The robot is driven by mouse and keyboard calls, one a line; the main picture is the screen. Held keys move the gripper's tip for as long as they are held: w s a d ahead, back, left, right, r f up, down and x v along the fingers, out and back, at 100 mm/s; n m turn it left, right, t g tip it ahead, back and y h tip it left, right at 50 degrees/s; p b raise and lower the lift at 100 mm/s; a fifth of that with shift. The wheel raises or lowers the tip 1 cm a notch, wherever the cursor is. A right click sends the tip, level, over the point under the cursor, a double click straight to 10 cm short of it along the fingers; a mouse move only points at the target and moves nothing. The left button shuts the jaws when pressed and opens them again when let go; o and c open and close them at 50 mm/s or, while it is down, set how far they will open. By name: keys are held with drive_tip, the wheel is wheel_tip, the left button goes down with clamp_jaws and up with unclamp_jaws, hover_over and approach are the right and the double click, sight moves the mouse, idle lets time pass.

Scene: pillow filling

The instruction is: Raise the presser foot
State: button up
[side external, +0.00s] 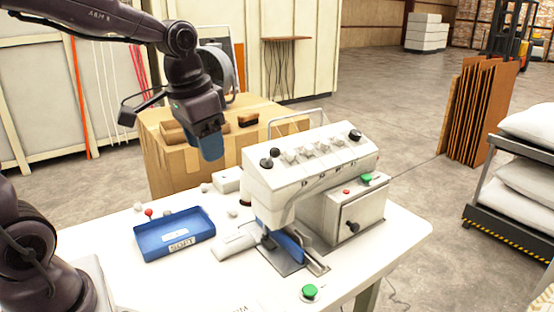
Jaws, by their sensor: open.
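A white machine (300,177) with a sloped panel of knobs stands on the white table. A blue part (289,246) sits low under its head, by a metal plate; I cannot make out the presser foot clearly or tell whether it is up or down. Black knobs (267,162) are at the left end of the panel, and another (355,135) is at the right end. My gripper (211,150), with blue fingers, hangs in the air left of the machine, above the blue tray's far side. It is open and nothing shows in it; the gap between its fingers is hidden.
A blue tray (147,248) lies on the table (370,262) at left. A small red-topped piece (149,212) stands behind it. A green button (309,291) is at the front. A control box (357,208) adjoins the machine. Cardboard boxes (165,170) stand behind; a rack of white pillows (525,160) is right.

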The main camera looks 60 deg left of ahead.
drive_tip(key=w+a+f+m+g+h, duration=0.15)
drive_tip(key=w+a+m, duration=0.25)
drive_tip(key=w, duration=0.5)
drive_tip(key=m+h, duration=0.4)
drive_tip(key=m, duration=0.7)
approach(275, 153)
drive_tip(key=x, duration=0.7)
drive_tip(key=a+x, duration=0.1)
drive_tip(key=x, duration=0.3)
drive_tip(key=shift+w+d+f, duration=0.1)
drive_tip(key=shift+w+f, duration=0.25)
drive_tip(key=shift+f, duration=0.2)
drive_tip(key=c, duration=0.9)
